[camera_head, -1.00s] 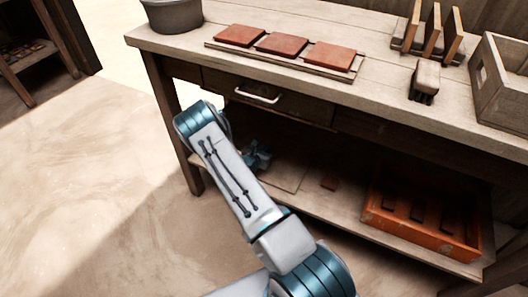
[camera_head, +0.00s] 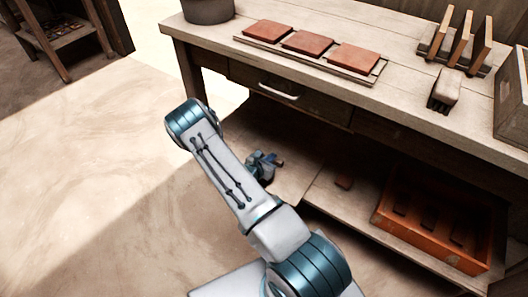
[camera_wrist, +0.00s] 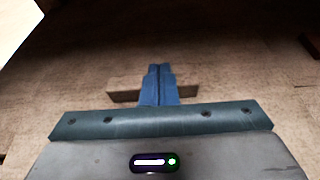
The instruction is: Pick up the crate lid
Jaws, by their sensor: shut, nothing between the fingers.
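A flat, pale wooden panel (camera_head: 300,178), which looks like the crate lid, lies on the lower shelf under the bench. My arm hides part of it. My gripper (camera_head: 264,165) is at its left side in the head view. In the wrist view, my blue gripper fingers (camera_wrist: 158,72) are together with nothing between them. A wooden bar (camera_wrist: 124,96), perhaps the lid's handle, shows on both sides of the fingers. I cannot tell whether the fingers touch it.
An orange crate (camera_head: 420,240) with dark pieces inside stands right on the lower shelf. The bench top (camera_head: 400,95) above holds red tiles (camera_head: 308,42), a brush (camera_head: 445,90) and a grey pot (camera_head: 208,10). Floor at left is clear.

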